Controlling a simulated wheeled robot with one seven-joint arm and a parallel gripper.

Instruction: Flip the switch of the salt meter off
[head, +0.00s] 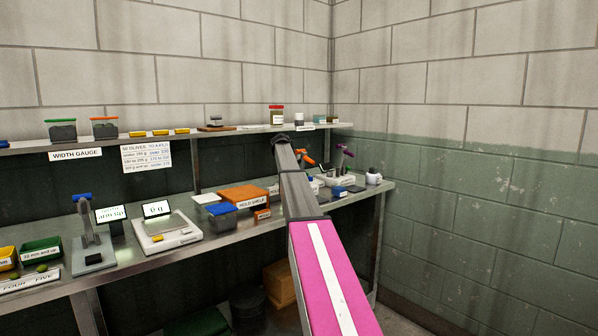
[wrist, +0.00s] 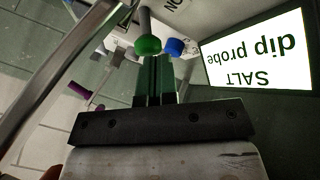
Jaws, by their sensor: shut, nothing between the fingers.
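The salt meter's lit screen (wrist: 258,50) reads "SALT dip probe" upside down in the wrist view. A white panel (wrist: 185,14), with partly cut-off lettering, is beside it at the top. A grey lever with a green tip (wrist: 147,45) and a blue knob or tip (wrist: 174,47) show there; I cannot tell which is the switch. My gripper (wrist: 157,62) is shut and empty, its fingertips just below the green tip and close to it; contact is unclear. In the head view my arm hides the gripper, and I cannot make out the meter.
A purple-handled device (head: 345,152) and a small white bottle (head: 374,176) stand to the right. A shelf (head: 245,130) runs above.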

